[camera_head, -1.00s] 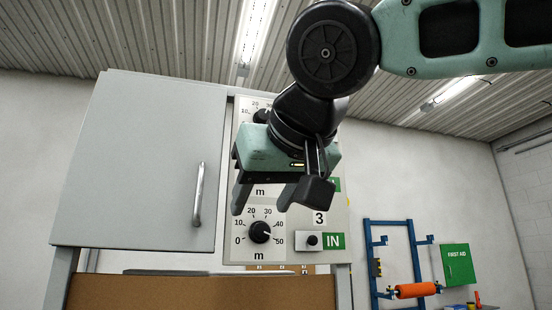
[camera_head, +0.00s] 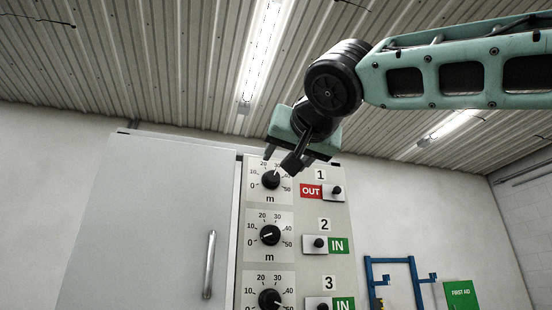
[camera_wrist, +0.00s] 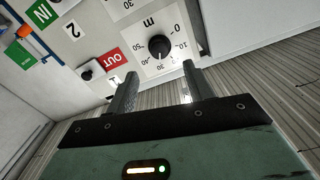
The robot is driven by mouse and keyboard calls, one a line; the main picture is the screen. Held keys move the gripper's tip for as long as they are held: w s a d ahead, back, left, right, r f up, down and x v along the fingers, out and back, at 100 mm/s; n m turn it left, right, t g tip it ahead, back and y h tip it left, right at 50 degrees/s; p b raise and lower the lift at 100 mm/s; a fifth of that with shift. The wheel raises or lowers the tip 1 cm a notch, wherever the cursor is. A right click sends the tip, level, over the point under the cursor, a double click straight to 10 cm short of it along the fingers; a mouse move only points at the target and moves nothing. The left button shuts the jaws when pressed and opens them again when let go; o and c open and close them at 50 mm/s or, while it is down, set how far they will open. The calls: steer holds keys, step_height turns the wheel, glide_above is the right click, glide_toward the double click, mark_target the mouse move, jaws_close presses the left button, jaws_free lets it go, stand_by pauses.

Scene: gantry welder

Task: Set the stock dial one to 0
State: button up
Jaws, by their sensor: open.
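Dial one (camera_head: 271,180) is the top black knob on the grey panel, beside the label 1. Its scale runs from 0 at lower left to 50 at right, in m. Its white mark points up and right, around 30 to 40. It also shows in the wrist view (camera_wrist: 160,47), upside down, just beyond the fingertips. My gripper (camera_head: 281,160) is at the top edge of this dial's plate, partly covering it. In the wrist view my gripper (camera_wrist: 161,70) is open and empty, with the knob ahead between its fingers; contact is not visible.
Dial two (camera_head: 270,235) and dial three (camera_head: 269,299) sit below. Toggle switches stand to the right, with a red OUT label (camera_head: 311,191) beside switch 1. A grey cabinet door (camera_head: 150,220) with a handle (camera_head: 209,265) is at left.

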mark_target(274, 176)
steer(key=p+x, duration=0.3)
steer(key=x, duration=0.2)
steer(key=shift+w+a+r+p, duration=0.1)
steer(key=shift+w+r+p, duration=0.1)
steer(key=shift+w+p, duration=0.15)
steer(key=shift+w+a+f+p, duration=0.15)
steer(key=shift+w+p, duration=0.1)
steer(key=shift+w, duration=0.15)
steer(key=shift+w+a+f+p, duration=0.1)
steer(key=shift+w+p, duration=0.1)
steer(key=shift+w, duration=0.2)
steer(key=c, duration=1)
